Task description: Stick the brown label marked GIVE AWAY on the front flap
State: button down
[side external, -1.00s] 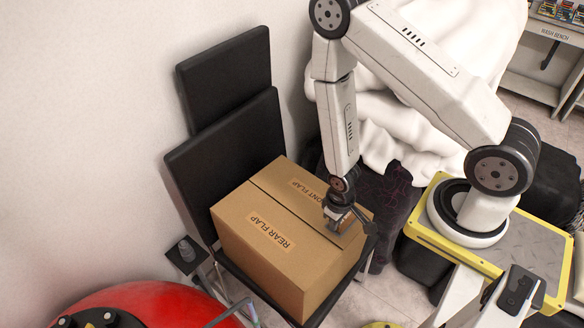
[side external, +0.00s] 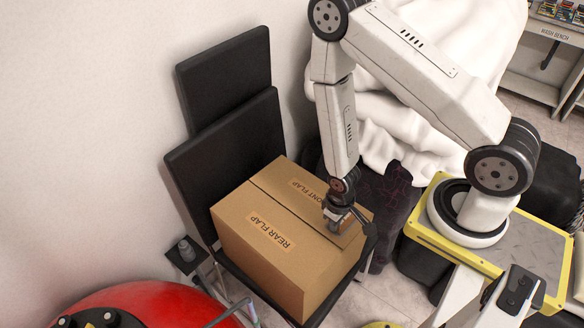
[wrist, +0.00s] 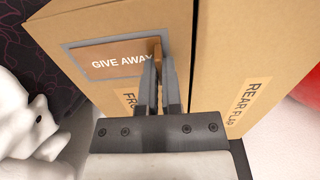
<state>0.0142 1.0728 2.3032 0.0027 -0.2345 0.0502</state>
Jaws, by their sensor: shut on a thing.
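The brown label (wrist: 108,60) with white GIVE AWAY print shows in the wrist view, inside a grey border on the front flap (wrist: 125,20). My gripper (wrist: 158,62) is shut on a small upright brown tab at the label's right end. The label looks flat against or just above the flap; I cannot tell whether it touches. In the side view my gripper (side external: 334,224) is low over the front flap (side external: 290,182), near the seam and the box's right end. The label is hidden or too small to make out there.
The carton (side external: 262,272) rests on a black chair (side external: 228,150). Its rear flap (side external: 267,230) lies closed beside the front flap. A red rounded object (side external: 150,305) is at the lower left, and white draped material (side external: 400,130) stands behind my arm.

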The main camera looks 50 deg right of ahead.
jog(key=c, duration=0.7)
grip_release()
jog(key=shift+r, duration=0.1)
jog(key=shift+r, duration=3.75)
jog(key=shift+r, duration=0.1)
